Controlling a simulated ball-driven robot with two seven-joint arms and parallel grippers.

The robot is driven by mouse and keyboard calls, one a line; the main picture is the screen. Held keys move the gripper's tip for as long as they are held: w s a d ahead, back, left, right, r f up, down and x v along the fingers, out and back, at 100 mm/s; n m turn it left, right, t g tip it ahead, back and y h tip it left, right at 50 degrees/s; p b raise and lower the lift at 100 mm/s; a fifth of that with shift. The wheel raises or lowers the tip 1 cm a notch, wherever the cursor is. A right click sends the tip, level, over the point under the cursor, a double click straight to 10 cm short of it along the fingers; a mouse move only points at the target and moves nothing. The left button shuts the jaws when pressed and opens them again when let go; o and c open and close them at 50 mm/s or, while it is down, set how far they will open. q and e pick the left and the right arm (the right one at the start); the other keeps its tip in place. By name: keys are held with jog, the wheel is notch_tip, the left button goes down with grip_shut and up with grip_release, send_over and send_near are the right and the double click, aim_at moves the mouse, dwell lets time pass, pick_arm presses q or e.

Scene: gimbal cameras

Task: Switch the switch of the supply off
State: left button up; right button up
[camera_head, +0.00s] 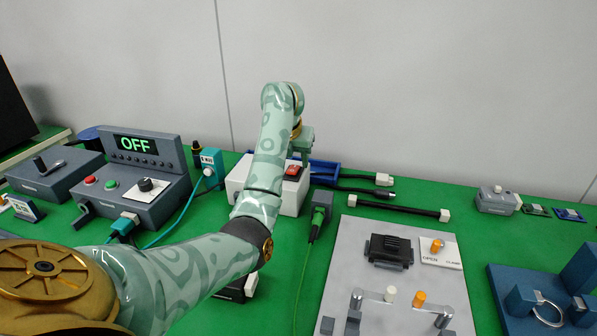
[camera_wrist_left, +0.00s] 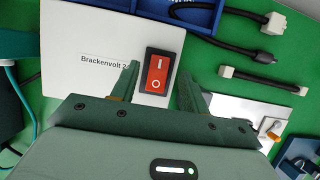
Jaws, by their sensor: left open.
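The supply is a white box (camera_head: 240,178) on the green bench, partly behind my left arm in the head view. In the left wrist view its white top (camera_wrist_left: 90,35) bears the label "Brackenvolt 2", cut off by a finger. Its red rocker switch (camera_head: 293,171) has a black frame; in the left wrist view the switch (camera_wrist_left: 158,72) shows marks I and O. My left gripper (camera_wrist_left: 158,78) is open and empty, its fingers to either side of the switch in that view. I cannot tell whether they touch it. My right gripper is not in view.
A grey unit with an OFF display (camera_head: 135,145) and buttons stands at left. A blue tray (camera_head: 325,168), black cables (camera_head: 392,208) and a green connector (camera_head: 319,212) lie near the supply. A grey panel (camera_head: 345,240) with knobs and handles is at front right.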

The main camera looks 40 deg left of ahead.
pick_arm(q)
jog(key=shift+x, duration=0.85)
jog(key=shift+r, duration=0.1)
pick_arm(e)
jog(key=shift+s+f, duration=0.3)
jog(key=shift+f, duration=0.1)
